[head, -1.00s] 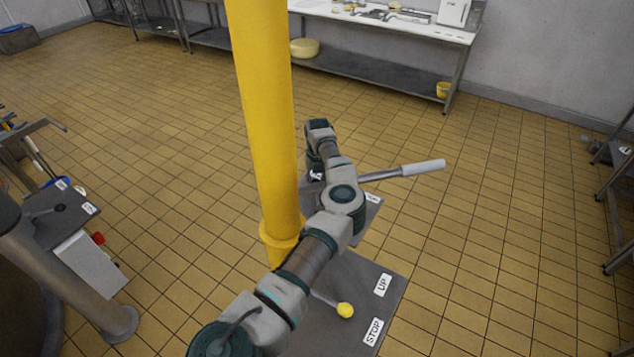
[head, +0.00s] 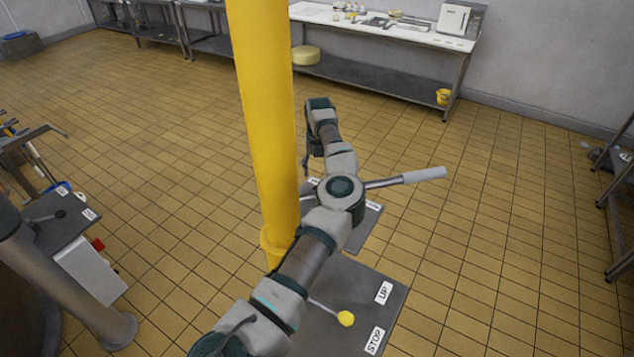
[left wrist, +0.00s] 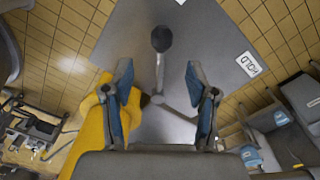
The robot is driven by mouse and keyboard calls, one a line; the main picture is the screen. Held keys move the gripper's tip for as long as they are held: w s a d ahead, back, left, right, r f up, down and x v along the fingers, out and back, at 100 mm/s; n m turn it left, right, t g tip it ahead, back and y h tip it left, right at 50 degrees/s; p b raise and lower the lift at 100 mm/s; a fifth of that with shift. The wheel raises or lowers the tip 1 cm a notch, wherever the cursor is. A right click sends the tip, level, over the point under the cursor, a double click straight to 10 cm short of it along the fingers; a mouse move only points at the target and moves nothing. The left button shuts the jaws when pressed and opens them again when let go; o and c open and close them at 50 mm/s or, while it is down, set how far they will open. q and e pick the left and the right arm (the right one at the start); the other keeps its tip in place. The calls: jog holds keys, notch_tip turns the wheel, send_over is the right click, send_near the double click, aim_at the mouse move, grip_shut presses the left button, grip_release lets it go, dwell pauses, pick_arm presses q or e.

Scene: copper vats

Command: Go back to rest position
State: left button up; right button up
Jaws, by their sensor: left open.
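My left arm reaches up the head view from the bottom, passing in front of the grey control panel. Its gripper (head: 311,165) is small and partly hidden, beside the yellow column (head: 262,120). In the left wrist view my left gripper (left wrist: 160,88) is open, with its two blue-padded fingers wide apart and nothing held. A lever with a dark knob (left wrist: 161,40) stands beyond the fingers, over a grey plate (left wrist: 125,45). My right gripper is not in view.
The panel carries UP (head: 383,292) and STOP (head: 374,341) labels and a yellow-knobbed lever (head: 345,318). A long lever with a pale grip (head: 425,175) sticks out to the right. The tiled floor (head: 510,220) at right is clear.

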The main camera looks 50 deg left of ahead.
pick_arm(q)
jog(key=shift+r, duration=1.3)
